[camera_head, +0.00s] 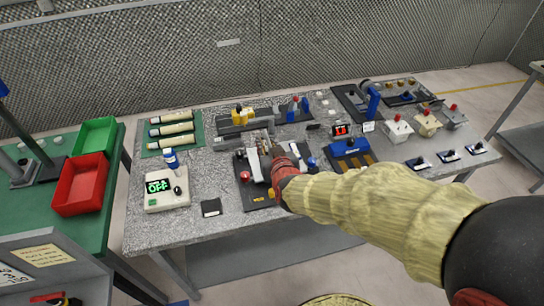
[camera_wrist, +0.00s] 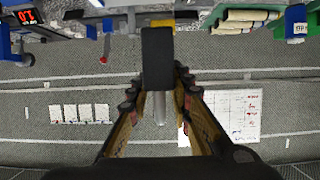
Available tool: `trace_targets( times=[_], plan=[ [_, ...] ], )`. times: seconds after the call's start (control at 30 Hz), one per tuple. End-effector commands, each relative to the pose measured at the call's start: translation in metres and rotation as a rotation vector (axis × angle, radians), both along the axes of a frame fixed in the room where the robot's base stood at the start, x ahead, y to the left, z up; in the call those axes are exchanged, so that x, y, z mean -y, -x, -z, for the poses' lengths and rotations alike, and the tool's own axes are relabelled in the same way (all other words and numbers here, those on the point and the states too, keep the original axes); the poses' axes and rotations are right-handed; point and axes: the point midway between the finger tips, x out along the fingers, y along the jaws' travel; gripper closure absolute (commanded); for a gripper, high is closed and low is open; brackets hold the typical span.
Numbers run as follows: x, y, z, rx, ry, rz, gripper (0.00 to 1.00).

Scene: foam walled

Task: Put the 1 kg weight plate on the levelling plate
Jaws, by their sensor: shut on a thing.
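My gripper (camera_head: 275,158) is over the middle of the grey table, above a black base plate (camera_head: 258,195) with a red knob and white and blue parts. In the wrist view my gripper's fingers (camera_wrist: 158,88) are closed around a dark block-like thing (camera_wrist: 157,55) with a pale stem (camera_wrist: 159,108). This may be the 1 kg weight plate seen edge-on, but no marking shows. I cannot tell for certain which piece is the levelling plate. My gripper and forearm hide part of the black base plate.
A white device with a green display (camera_head: 166,188), a small black square (camera_head: 211,208) and a blue device with yellow stripes (camera_head: 350,152) stand nearby. White rolls (camera_head: 172,128) lie at back left. Red (camera_head: 80,185) and green (camera_head: 95,136) bins stand left. The table's front left is fairly clear.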

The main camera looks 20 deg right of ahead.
Motion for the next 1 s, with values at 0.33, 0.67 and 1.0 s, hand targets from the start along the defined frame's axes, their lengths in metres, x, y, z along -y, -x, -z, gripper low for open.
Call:
trace_targets(
  times=[0.33,0.67,1.0],
  plan=[
    [0.010,-0.022,0.020,0.005,0.000,0.000,1.00],
    [0.028,-0.082,0.048,0.005,-0.001,-0.002,1.00],
    [0.040,-0.120,0.092,0.006,0.000,-0.003,1.00]
  ],
)
